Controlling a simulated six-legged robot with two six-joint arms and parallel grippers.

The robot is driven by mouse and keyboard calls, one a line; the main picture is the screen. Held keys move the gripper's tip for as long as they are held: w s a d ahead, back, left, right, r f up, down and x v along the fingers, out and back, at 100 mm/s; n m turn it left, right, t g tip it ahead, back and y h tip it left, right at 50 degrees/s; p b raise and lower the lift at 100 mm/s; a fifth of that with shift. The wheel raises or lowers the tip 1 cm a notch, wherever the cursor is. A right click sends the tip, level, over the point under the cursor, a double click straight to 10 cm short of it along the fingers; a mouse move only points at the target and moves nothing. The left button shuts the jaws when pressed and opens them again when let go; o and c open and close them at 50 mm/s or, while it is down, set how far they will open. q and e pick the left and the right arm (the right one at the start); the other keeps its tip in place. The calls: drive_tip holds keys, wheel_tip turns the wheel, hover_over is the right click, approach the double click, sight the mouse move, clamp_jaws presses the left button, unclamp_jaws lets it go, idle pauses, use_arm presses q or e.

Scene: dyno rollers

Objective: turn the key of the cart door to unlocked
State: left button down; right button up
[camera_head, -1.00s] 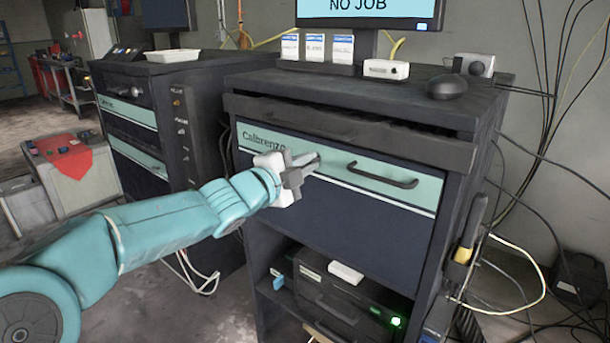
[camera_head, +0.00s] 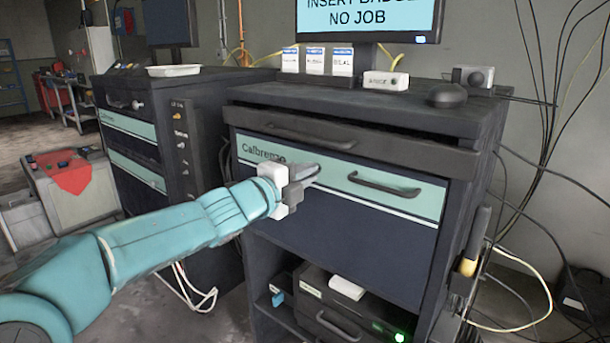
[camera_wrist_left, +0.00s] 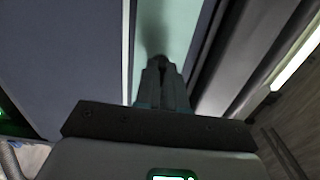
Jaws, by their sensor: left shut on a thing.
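The cart door (camera_head: 335,215) is a dark blue panel with a teal upper strip and a black bar handle (camera_head: 384,185). My left gripper (camera_head: 308,171) is at the teal strip, left of the handle and just right of the lettering. Its fingers are shut on the key, which they hide, so I cannot tell how far it is turned. In the left wrist view the closed fingers (camera_wrist_left: 161,80) point at the teal strip (camera_wrist_left: 165,30), with the blue panel (camera_wrist_left: 70,55) to the left. My right gripper is not in view.
Above the door is a drawer (camera_head: 300,132) with its own bar handle. A monitor (camera_head: 365,18), several cards and a dark mouse-like object (camera_head: 446,95) are on the cart top. A second cart (camera_head: 190,130) stands to the left. Loose cables (camera_head: 545,190) hang at the right.

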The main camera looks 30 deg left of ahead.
use_arm(q)
drive_tip(key=c, duration=1.2)
unclamp_jaws()
drive_tip(key=shift+d, duration=0.1)
drive_tip(key=s, duration=0.5)
drive_tip(key=s+a+p, duration=0.1)
drive_tip(key=s, duration=0.5)
drive_tip(key=s+p, duration=0.1)
drive_tip(key=s, duration=0.4)
drive_tip(key=shift+s+a, duration=0.15)
drive_tip(key=shift+a, duration=0.05)
